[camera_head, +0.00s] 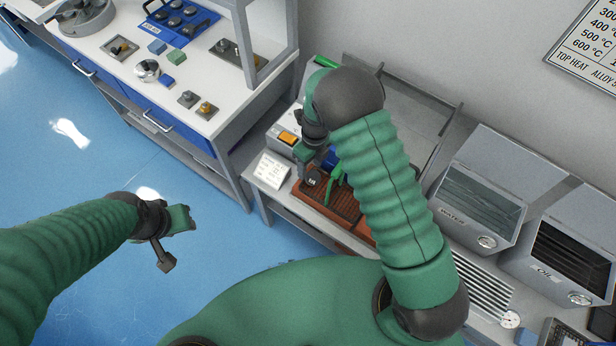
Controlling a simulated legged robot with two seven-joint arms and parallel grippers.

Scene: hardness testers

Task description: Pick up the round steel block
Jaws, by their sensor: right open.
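A dark round block (315,178) with a pale mark on its top sits at the left end of a reddish-brown ribbed tray (345,210) on the low bench. It looks like the round steel block. My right gripper (319,168) is open, just above and around the block's far side; I cannot tell whether it touches. The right arm hides part of the tray. My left gripper (172,239) is open and empty over the blue floor, away from the benches. A shiny round metal piece (146,70) lies on the white table.
The white table (105,65) at upper left holds small blocks and a blue rack (177,18). A device with an orange switch (289,138) and a white card (270,172) stand left of the tray. Water (478,205) and oil (570,255) tanks stand right.

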